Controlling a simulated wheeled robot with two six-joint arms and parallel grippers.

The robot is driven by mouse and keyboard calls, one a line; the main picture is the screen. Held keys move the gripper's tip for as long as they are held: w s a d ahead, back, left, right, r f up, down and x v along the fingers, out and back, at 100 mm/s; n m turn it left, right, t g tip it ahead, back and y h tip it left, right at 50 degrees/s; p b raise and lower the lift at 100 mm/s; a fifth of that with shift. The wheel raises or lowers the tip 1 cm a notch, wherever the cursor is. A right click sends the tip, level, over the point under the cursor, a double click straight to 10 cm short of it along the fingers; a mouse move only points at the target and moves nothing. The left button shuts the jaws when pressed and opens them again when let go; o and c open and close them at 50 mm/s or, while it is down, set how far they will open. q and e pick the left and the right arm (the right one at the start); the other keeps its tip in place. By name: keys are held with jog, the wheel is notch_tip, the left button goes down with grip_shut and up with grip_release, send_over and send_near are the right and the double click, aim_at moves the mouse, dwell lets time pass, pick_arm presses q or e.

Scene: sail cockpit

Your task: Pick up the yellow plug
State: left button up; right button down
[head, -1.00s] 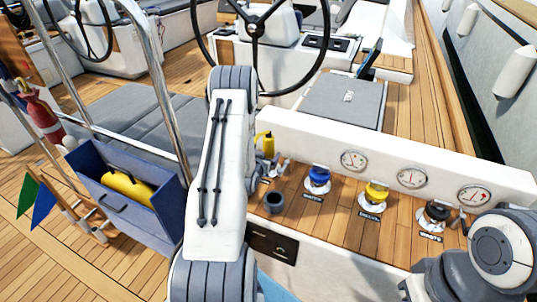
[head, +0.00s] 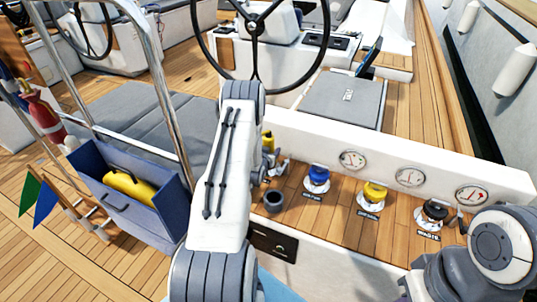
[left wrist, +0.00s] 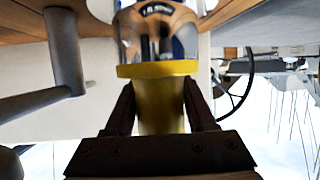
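In the left wrist view, a yellow plug (left wrist: 160,108) with a wider collar lies between the two dark fingers of my left gripper (left wrist: 159,86). The fingers flank it closely; whether they press on it I cannot tell. A shiny rounded part with blue shows just beyond the collar. In the head view my left forearm hides the gripper. A yellow upright piece (head: 267,140) shows partly behind that forearm; I cannot tell if it is the same piece. A yellow-topped fitting (head: 375,190) sits on the wooden ledge. My right gripper is out of view.
The wooden ledge (head: 340,215) also bears a dark cup (head: 273,201), a blue-topped fitting (head: 318,172) and a black-topped fitting (head: 435,211). Behind it runs a white panel with gauges (head: 410,177). A blue box (head: 160,218) with a yellow item stands left. A steering wheel (head: 255,78) rises behind.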

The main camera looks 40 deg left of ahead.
aim_at(271, 142)
pick_arm(q)
grip_shut()
jog(key=shift+r, duration=0.1)
jog(key=shift+r, duration=0.1)
jog(key=shift+r, duration=0.55)
notch_tip(271, 142, up, 2)
jog(key=shift+r+b, duration=0.25)
jog(key=shift+b, duration=0.15)
jog(key=s+d+r, duration=0.1)
jog(key=d+r, duration=0.9)
jog(key=d, duration=0.1)
jog(key=shift+d, duration=0.3)
